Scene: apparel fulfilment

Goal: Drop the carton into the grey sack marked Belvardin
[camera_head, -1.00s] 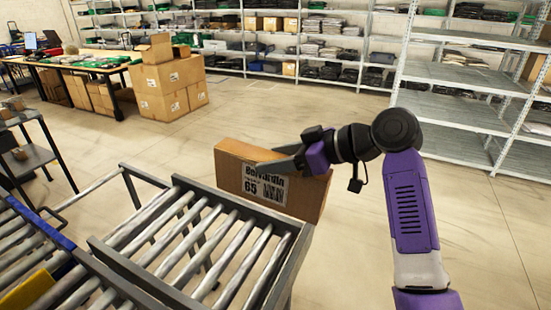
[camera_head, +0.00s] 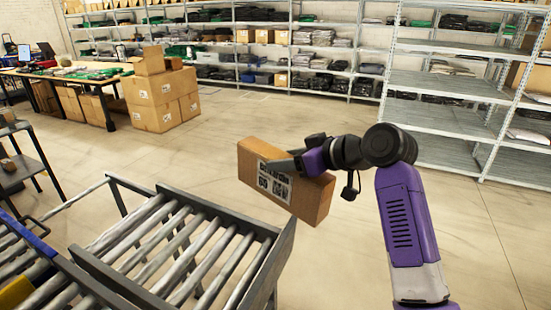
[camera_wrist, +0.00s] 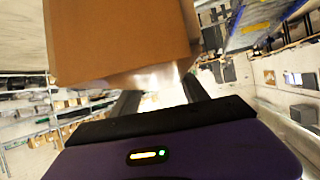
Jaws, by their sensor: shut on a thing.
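The carton (camera_head: 312,196) is a brown cardboard box with a white printed label on its face. My gripper (camera_head: 297,165) is shut on it near its upper part and holds it in the air, tilted, just right of the roller conveyor's end. In the wrist view the carton (camera_wrist: 120,40) fills the upper left, ahead of the gripper (camera_wrist: 155,100). No grey sack marked Belvardin can be made out in these views.
The roller conveyor (camera_head: 262,268) with a raised metal rim is at the lower left. Stacked cartons (camera_head: 160,98) and a packing table (camera_head: 85,74) stand at the back left. Metal shelves (camera_head: 445,88) with folded goods line the back and right. The floor between is clear.

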